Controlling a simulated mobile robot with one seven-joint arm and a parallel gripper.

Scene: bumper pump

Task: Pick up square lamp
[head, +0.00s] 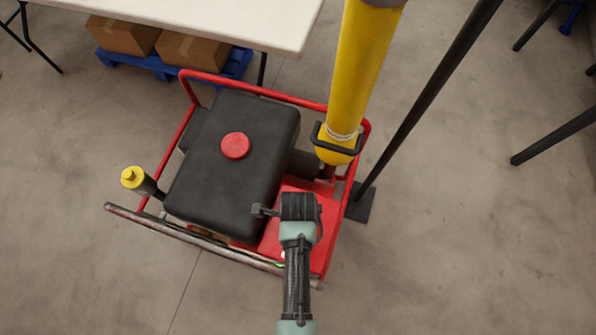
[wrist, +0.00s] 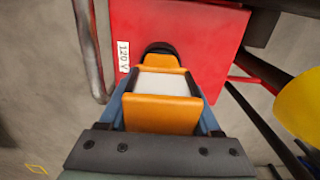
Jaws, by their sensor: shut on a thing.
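The square lamp (wrist: 165,112) shows in the wrist view as a block with orange ends, a pale white panel in the middle and a dark rounded part at its far end. My gripper (wrist: 163,85) is shut on it, with a blue finger along each side. A red panel (wrist: 185,25) of the machine lies behind the lamp; I cannot tell whether they touch. In the head view my wrist (head: 300,207) is over the red right part of the machine, and it hides the lamp and fingertips.
The machine has a black tank (head: 235,185) with a red cap (head: 235,145) inside a red tube frame. A yellow column (head: 358,75) and a dark pole (head: 430,95) stand at right. A white table (head: 200,15) is at the back. Floor is clear at lower right.

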